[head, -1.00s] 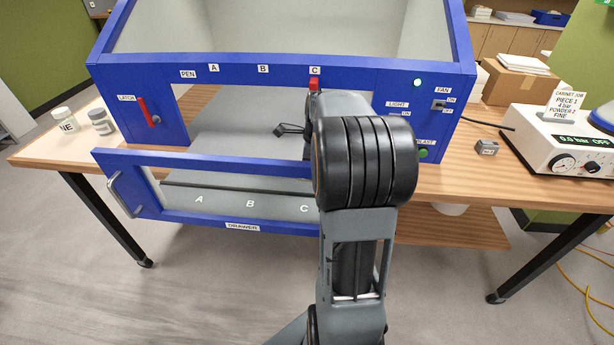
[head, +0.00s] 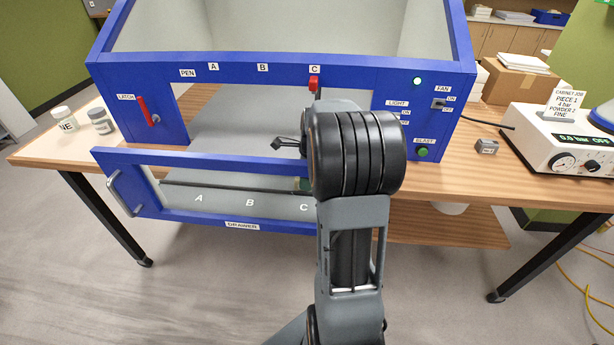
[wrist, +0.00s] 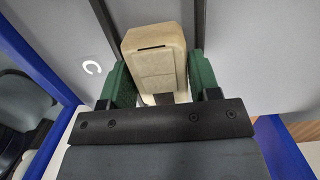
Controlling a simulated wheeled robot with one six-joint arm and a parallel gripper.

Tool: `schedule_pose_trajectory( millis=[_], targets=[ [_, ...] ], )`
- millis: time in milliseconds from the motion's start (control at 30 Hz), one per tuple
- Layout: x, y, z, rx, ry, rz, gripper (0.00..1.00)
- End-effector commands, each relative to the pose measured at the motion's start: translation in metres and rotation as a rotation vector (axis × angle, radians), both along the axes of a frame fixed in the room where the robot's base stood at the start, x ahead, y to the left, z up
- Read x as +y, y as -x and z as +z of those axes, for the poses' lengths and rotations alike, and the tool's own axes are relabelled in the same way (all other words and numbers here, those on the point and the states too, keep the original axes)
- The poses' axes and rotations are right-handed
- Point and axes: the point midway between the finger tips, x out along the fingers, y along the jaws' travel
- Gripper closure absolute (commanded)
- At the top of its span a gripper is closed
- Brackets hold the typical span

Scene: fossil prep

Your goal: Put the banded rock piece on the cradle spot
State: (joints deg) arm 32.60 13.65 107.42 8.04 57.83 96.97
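A tan, blocky rock piece with a thin dark line and fainter grooves (wrist: 155,60) shows in the wrist view, beside the letter C. It fits the banded rock piece, though its bands are faint. The green finger pads of my gripper (wrist: 160,82) flank it, with no clear gap on either side, so my gripper looks shut on it. I cannot pick out the cradle spot in either view.
The blue cabinet (head: 270,77) stands on a wooden table (head: 455,180). Its drawer (head: 240,226), lettered A, B and C, is pulled out; A and B look empty. Two jars (head: 101,121) stand left. A white control unit (head: 540,150) and small grey block (head: 487,146) are right.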

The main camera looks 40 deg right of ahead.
Motion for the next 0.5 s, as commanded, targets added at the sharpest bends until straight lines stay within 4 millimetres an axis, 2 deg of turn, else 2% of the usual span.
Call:
schedule_pose_trajectory(
  millis=[33,200,500],
  targets=[
    [0.0001,0.0001,0.0002,0.000,0.000,0.000,0.39],
    [0.0001,0.0000,0.0002,0.000,0.000,0.000,0.22],
    [0.0001,-0.0001,0.0042,0.000,0.000,0.000,0.22]
  ],
)
